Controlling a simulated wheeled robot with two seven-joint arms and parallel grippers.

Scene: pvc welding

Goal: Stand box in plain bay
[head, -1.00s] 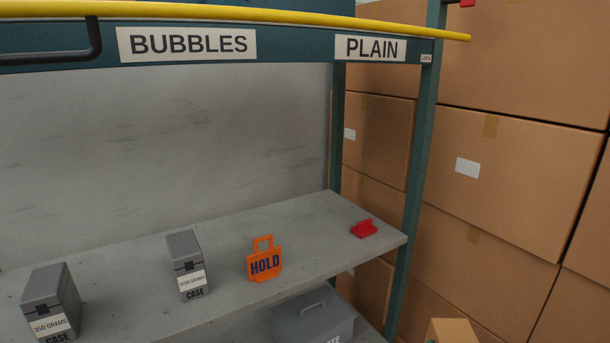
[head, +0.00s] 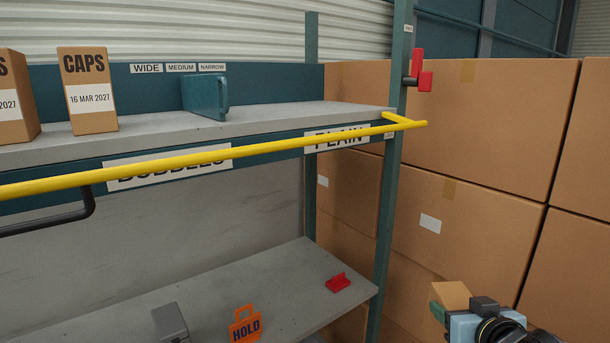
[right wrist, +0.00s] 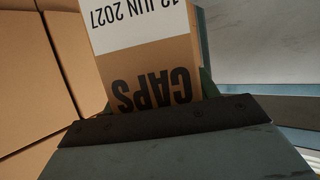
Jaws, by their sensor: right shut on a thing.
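My right gripper (head: 442,312) is at the lower right of the head view, to the right of the shelf rack and in front of the stacked cartons. It is shut on a brown caps box (head: 453,294). In the right wrist view the box (right wrist: 150,72) shows "CAPS" and a white label with a JUN 2027 date, both upside down to that camera. The PLAIN sign (head: 337,138) is on the rack's beam at its right end, partly covered by a yellow rail. Below it, the lower shelf (head: 290,280) carries a red piece (head: 338,283). My left gripper is out of view.
A yellow rail (head: 230,152) crosses in front of the beam. A teal post (head: 388,210) bounds the rack's right end. An orange HOLD tag (head: 244,326) and grey case (head: 170,323) stand on the lower shelf. Another caps box (head: 88,92) and a teal divider (head: 205,96) are on the upper shelf.

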